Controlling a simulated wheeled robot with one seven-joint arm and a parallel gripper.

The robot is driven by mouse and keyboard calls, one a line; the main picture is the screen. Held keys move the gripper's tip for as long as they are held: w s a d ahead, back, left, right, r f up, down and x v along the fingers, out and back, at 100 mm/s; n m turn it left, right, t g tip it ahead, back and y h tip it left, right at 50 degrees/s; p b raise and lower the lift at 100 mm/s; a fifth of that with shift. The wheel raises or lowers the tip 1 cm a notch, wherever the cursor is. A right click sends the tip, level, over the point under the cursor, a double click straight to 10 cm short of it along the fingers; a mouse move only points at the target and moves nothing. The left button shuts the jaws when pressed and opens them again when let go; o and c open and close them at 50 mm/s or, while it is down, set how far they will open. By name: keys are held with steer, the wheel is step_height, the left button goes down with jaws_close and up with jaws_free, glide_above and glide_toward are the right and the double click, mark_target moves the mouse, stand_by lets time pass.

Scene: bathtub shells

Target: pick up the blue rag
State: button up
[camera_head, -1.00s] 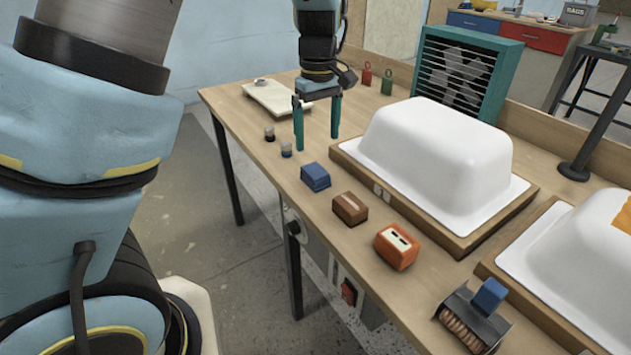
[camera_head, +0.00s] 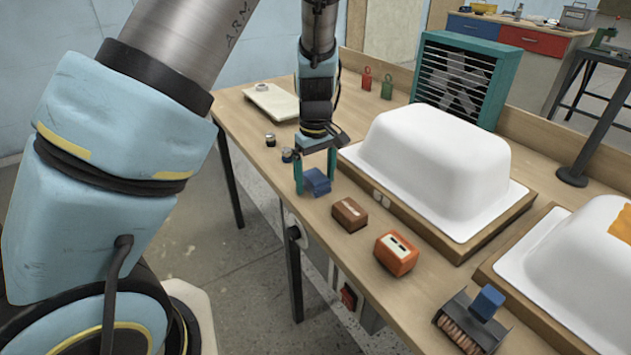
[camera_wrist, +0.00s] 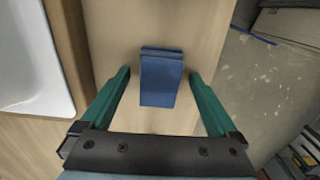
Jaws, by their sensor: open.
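The blue rag (camera_head: 317,182) is a small folded block lying on the wooden table near its front edge. It also shows in the wrist view (camera_wrist: 160,80), upper middle, between the lines of the two fingers. My gripper (camera_head: 316,178) points down at the rag with its green fingers apart, one on each side of it. In the wrist view my gripper (camera_wrist: 161,80) is open and empty, with a gap between each finger and the rag. The exact height of the fingertips above the table is hard to tell.
A brown block (camera_head: 350,214) and an orange box (camera_head: 396,253) stand in a row nearer the camera. Two small jars (camera_head: 287,155) stand behind the rag. A white tub shell (camera_head: 435,165) on a wooden base stands to the right. A brush (camera_head: 474,320) lies at the near end.

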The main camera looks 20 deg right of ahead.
mark_target(315, 176)
steer(key=c, duration=1.5)
steer(key=shift+o, duration=0.2)
step_height(315, 176, up, 10)
steer(key=shift+r+b, duration=0.1)
steer(key=shift+b, duration=0.2)
